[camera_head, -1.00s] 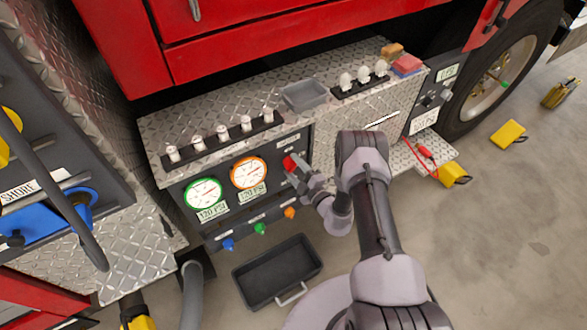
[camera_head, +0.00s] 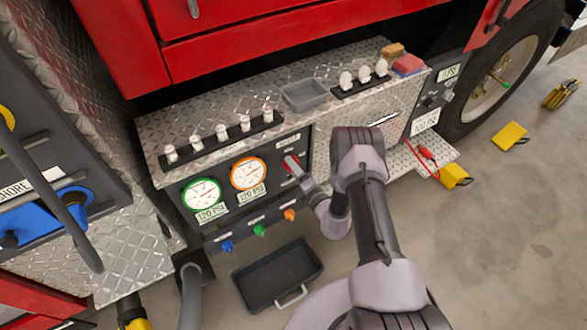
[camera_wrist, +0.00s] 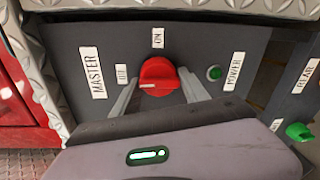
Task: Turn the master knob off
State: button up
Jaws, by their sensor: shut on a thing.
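The red master knob (camera_wrist: 158,75) sits on the dark panel in the wrist view. Its pale mark points left, toward the side of the OFF label (camera_wrist: 121,75). The ON label (camera_wrist: 158,38) is above the knob. The MASTER label (camera_wrist: 92,72) is farther left. My gripper (camera_wrist: 158,82) has one finger on each side of the knob and is shut on it. In the head view my gripper (camera_head: 292,163) reaches the panel at the knob (camera_head: 287,166), which is mostly hidden by the fingers.
A green light (camera_wrist: 214,73) sits beside the POWER label (camera_wrist: 233,72). Two gauges (camera_head: 248,173) are left of the knob. Blue, green and orange valves (camera_head: 289,215) are below. A dark tray (camera_head: 277,275) lies on the floor. A grey tray (camera_head: 304,94) is on the ledge.

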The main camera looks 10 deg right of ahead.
jog(key=shift+w+r, duration=0.2)
jog(key=shift+r, duration=0.1)
jog(key=o, duration=1.1)
jog(key=shift+o, duration=0.9)
jog(key=shift+s+f, duration=0.1)
jog(key=shift+f, duration=0.05)
jog(key=shift+s, duration=0.1)
jog(key=p+v, duration=0.5)
jog(key=v, duration=1.2)
jog(key=shift+s, duration=0.1)
